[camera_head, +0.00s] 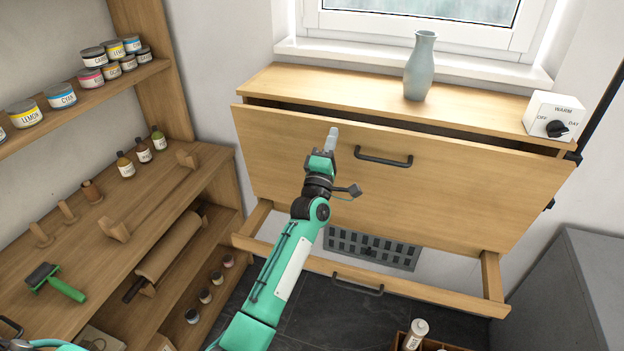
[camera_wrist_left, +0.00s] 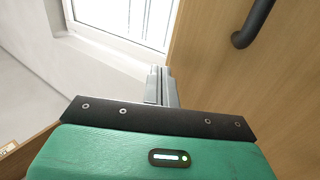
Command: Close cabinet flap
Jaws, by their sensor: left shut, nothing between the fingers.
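The cabinet flap (camera_head: 440,185) is a wide wooden panel with a dark bar handle (camera_head: 384,157). It leans out at the top, leaving a dark gap below the cabinet top (camera_head: 320,88). My left gripper (camera_head: 331,138) is shut and empty, in front of the flap's upper part, left of the handle. In the left wrist view, the flap (camera_wrist_left: 225,85) fills the right side beside the shut fingers (camera_wrist_left: 161,86), with its handle (camera_wrist_left: 254,24) at upper right. I cannot tell whether the fingers touch the flap. My right gripper is not in view.
A grey-blue vase (camera_head: 420,68) and a white dial box (camera_head: 553,116) stand on the cabinet top. An open lower frame with a handle (camera_head: 357,284) juts out below the flap. Shelves with tins and bottles (camera_head: 125,165) stand left; a grey cabinet (camera_head: 570,290) stands right.

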